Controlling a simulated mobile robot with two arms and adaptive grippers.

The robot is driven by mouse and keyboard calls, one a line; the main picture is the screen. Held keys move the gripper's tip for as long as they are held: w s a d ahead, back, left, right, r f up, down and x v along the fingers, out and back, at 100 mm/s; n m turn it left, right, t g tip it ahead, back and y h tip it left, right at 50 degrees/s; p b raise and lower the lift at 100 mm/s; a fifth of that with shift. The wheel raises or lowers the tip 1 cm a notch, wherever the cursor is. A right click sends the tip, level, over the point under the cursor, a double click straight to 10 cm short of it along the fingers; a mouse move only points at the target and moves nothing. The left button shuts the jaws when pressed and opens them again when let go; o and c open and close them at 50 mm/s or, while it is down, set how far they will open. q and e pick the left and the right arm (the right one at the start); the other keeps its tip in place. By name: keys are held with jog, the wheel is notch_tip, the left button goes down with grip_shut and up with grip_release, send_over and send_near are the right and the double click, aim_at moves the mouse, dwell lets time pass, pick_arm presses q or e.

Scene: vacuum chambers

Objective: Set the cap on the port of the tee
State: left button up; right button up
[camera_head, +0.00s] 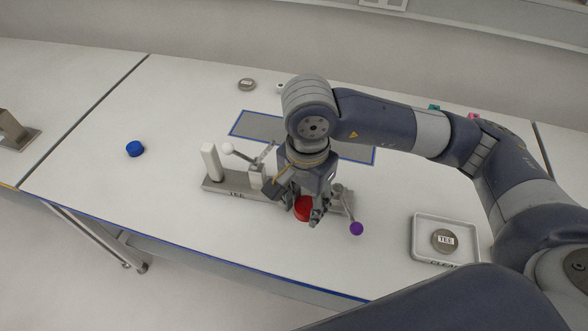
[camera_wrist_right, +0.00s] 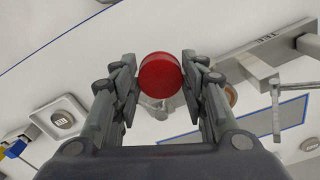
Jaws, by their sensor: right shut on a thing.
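My right gripper (camera_head: 306,208) is shut on a round red cap (camera_head: 304,209), just in front of the tee fixture. In the right wrist view the red cap (camera_wrist_right: 160,74) sits between the fingertips (camera_wrist_right: 158,80). The tee (camera_head: 238,188) is a grey metal bar labelled TEE with white posts, and my gripper hides part of it. In the wrist view the tee's labelled bar (camera_wrist_right: 262,48) lies right of the gripper, with a copper-coloured ring (camera_wrist_right: 231,95) partly behind a finger. I cannot tell whether the red cap touches the tee. My left gripper is not in view.
A white tray (camera_head: 420,228) marked CLEAN holds a grey disc (camera_head: 445,240) labelled TEE. A blue cap (camera_head: 135,149) and a grey disc (camera_head: 247,85) lie on the table.

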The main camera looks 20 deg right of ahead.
jog(key=a+m+p, duration=0.1)
jog(key=a+m, duration=0.5)
jog(key=m, duration=0.5)
jog(key=w+d+p, duration=0.1)
jog(key=w+d, duration=0.1)
jog(key=w, duration=0.2)
jog(key=w+d+p, duration=0.2)
jog(key=w, duration=0.3)
jog(key=w+d+f+p, duration=0.1)
jog(key=w+d+p, duration=0.1)
jog(key=w+d, duration=0.1)
jog(key=shift+w, duration=0.75)
notch_tip(320, 180, down, 3)
jog(key=shift+f+p, duration=0.15)
jog(key=shift+p, duration=1)
jog(key=shift+f+b, duration=0.3)
jog(key=shift+f, duration=0.05)
jog(key=o, duration=0.7)
jog(key=shift+o, duration=0.2)
